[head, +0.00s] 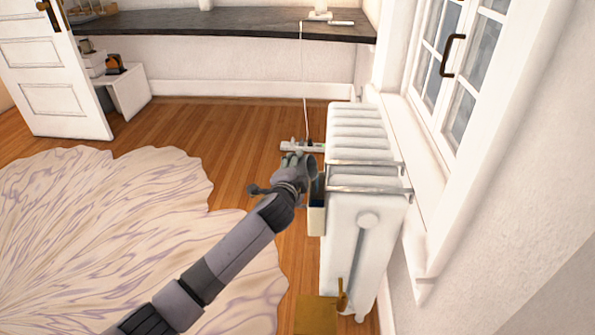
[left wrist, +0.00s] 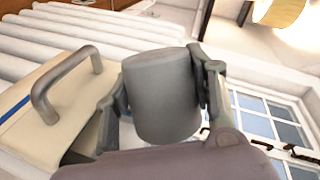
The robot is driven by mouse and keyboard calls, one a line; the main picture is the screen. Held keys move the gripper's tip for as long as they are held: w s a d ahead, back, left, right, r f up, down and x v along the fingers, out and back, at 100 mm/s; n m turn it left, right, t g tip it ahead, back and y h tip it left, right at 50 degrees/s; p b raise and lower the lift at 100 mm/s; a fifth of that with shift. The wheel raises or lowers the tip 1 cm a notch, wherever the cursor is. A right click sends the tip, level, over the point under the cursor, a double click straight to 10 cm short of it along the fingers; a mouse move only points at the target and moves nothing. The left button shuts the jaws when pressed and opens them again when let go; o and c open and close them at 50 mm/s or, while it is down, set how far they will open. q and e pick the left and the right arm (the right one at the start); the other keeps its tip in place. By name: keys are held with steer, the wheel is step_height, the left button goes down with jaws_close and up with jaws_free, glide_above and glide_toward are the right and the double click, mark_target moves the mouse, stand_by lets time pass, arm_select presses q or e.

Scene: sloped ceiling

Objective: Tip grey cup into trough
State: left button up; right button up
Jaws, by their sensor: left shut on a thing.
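The grey cup (left wrist: 162,100) is a smooth cylinder between the two fingers of my left gripper (left wrist: 164,92) in the left wrist view. A flat closed end faces up in that picture; its open mouth and contents are hidden. The trough (head: 316,222) is pale beige with a blue band and hangs on the left side of the white radiator in the head view. It also shows in the left wrist view (left wrist: 40,122), with a grey bar handle, beside the cup. In the head view my left gripper (head: 296,165) is at the trough's upper end. My right gripper is not in view.
The white radiator (head: 362,205) with metal rails (head: 365,190) stands under the window at the right. A white power strip (head: 302,147) with a cord lies behind my gripper. A brass-coloured object (head: 317,315) is at the radiator's foot. A pale rug (head: 110,230) covers the open floor left.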

arm_select(q)
steer(key=shift+r, duration=0.2)
steer(key=shift+d+r+m+t+y+p, duration=0.2)
steer(key=shift+r+m+t+y+p, duration=0.15)
steer(key=shift+m+p, duration=0.35)
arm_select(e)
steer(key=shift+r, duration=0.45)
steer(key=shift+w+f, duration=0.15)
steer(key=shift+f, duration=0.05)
arm_select(q)
steer(key=shift+m, duration=0.3)
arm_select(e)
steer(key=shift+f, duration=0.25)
arm_select(q)
steer(key=shift+r, duration=0.1)
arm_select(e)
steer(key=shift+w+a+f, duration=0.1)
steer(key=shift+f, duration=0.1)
arm_select(q)
steer(key=shift+d, duration=0.1)
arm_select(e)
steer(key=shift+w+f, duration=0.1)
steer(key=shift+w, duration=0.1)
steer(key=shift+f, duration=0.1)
arm_select(q)
steer(key=shift+r+m, duration=0.1)
steer(key=shift+m, duration=0.2)
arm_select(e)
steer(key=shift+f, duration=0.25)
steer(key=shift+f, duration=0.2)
